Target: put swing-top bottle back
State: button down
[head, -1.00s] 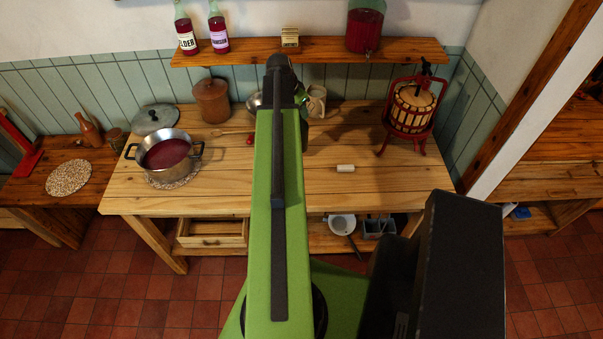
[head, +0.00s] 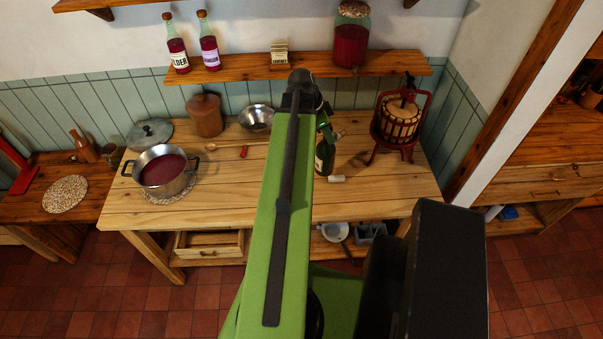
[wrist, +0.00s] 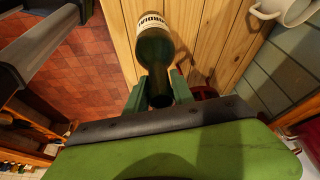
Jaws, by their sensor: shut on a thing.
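A dark green bottle (wrist: 153,48) with a pale label is between the fingers of my gripper (wrist: 158,92) in the wrist view. The fingers are shut on its narrower neck end. In the head view the bottle (head: 325,158) shows just right of my green arm, below my gripper (head: 325,132), over the wooden bench (head: 240,185). I cannot tell whether its base touches the bench. The swing top cannot be made out. Two labelled red bottles, an elder bottle (head: 177,50) and another (head: 208,48), stand at the left of the wall shelf (head: 235,72).
A small box (head: 280,54) and large red jar (head: 350,40) share the shelf. A red press (head: 400,122) stands right, a pot (head: 163,172), brown crock (head: 205,117) and steel bowl (head: 257,118) left. A pale cylinder (head: 336,179) lies near the bottle. A mug (wrist: 285,8) shows in the wrist view.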

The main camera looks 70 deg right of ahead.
jog(key=w+a+f+b, duration=0.2)
jog(key=w+f+b, duration=0.4)
jog(key=w, duration=0.5)
jog(key=shift+a+f+b, duration=0.25)
jog(key=shift+f+b, duration=0.05)
jog(key=shift+f, duration=0.1)
notch_tip(320, 180, down, 4)
jog(key=b, duration=0.4)
jog(key=shift+f, duration=0.15)
jog(key=c, duration=1.1)
grip_release()
